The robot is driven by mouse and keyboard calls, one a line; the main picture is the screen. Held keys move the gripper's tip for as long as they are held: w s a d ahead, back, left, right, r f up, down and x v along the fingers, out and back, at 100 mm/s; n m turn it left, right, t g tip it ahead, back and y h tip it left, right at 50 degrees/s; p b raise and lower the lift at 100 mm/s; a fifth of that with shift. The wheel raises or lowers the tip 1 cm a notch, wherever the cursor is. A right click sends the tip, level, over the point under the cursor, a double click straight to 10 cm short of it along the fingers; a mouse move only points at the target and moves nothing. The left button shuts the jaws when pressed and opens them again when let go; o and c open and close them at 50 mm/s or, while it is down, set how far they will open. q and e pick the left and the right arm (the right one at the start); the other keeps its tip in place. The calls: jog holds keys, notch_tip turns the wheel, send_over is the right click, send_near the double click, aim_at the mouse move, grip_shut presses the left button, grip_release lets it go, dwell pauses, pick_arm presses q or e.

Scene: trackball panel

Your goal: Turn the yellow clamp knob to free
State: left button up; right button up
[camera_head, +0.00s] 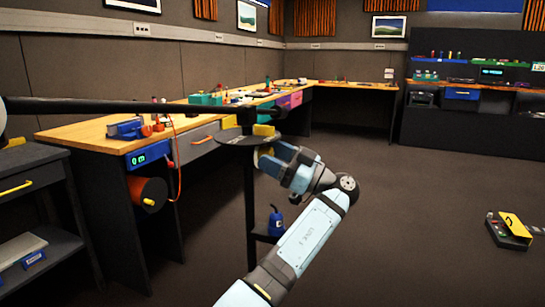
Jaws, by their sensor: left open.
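A dark upright post (250,195) carries a long black horizontal bar (130,106) and a flat dark disc (247,140). The yellow clamp knob (264,130) appears as yellow parts on either side of the post, just above the disc and below the bar; its turned position is hard to tell. My left gripper (268,157) is open, just below and to the right of the disc's right edge. A yellow patch shows at its jaws, and I cannot tell whether they touch anything. My right gripper is not in view.
A wooden workbench (95,133) with an orange reel (148,192) stands behind the post. A dark cart (40,160) is at the left. A blue object (276,222) sits low by the post. A box with a yellow part (510,228) lies at the right. The middle floor is clear.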

pick_arm(q)
jog(key=shift+c, duration=0.4)
jog(key=c, duration=0.9)
jog(key=shift+o, duration=0.2)
jog(key=m+t+p, duration=0.1)
jog(key=m, duration=0.1)
jog(key=shift+r+m, duration=0.1)
jog(key=shift+m, duration=0.2)
jog(key=shift+s+m+t+h+p, duration=0.1)
jog(key=shift+m+t+h+p, duration=0.3)
jog(key=shift+m+t+p, duration=0.3)
jog(key=m+t+p, duration=0.1)
jog(key=m, duration=0.2)
jog(key=shift+h, duration=0.3)
jog(key=shift+m+t, duration=0.3)
jog(key=shift+m, duration=0.4)
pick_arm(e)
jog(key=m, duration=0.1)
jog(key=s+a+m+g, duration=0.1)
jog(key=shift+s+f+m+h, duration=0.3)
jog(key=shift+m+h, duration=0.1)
